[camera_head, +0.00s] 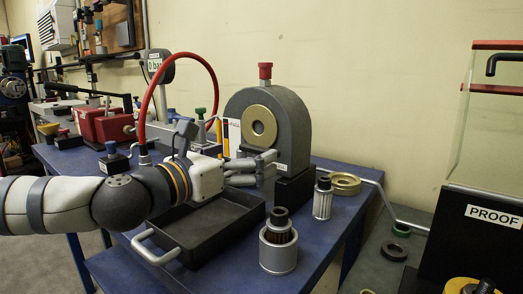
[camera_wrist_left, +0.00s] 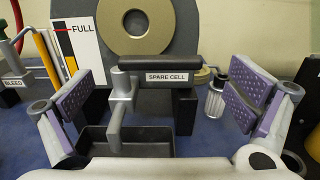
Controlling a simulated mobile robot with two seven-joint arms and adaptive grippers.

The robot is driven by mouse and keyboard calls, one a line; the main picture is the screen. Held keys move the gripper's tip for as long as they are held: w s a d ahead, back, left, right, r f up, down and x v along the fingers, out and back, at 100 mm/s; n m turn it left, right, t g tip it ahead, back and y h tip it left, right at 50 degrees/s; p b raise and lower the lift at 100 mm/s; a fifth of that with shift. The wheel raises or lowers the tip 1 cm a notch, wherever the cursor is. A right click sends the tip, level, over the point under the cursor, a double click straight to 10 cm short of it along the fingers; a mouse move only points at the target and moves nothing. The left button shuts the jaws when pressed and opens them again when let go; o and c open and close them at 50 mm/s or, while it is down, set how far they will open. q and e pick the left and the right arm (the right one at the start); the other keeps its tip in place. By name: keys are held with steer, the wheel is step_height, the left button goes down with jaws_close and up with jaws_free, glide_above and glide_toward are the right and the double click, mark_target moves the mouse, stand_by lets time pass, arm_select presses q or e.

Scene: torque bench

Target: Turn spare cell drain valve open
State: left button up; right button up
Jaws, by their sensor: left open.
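The spare cell (camera_head: 290,110) is a grey arched housing with a brass ring and a red top knob, standing at the bench's back edge. In the left wrist view its drain valve (camera_wrist_left: 122,88) is a grey metal tap with a downward spout, beside a "SPARE CELL" label (camera_wrist_left: 168,78). A dark horizontal bar (camera_wrist_left: 155,61) runs above the label. My left gripper (camera_head: 266,168) reaches the cell's lower front. In the wrist view the purple-padded fingers (camera_wrist_left: 163,96) are open, on either side of the valve and label, with visible gaps. In the head view the gripper hides the valve.
A black drip tray (camera_head: 212,228) with a light handle lies below the gripper. A cylindrical filter in a metal cup (camera_head: 278,248), a smaller filter (camera_head: 322,198) and a brass ring (camera_head: 345,184) stand to the right. A red hose (camera_head: 212,75) arches behind my arm.

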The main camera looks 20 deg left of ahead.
mark_target(256, 150)
arm_select(q)
steer(key=x, duration=0.5)
steer(key=shift+c, duration=0.5)
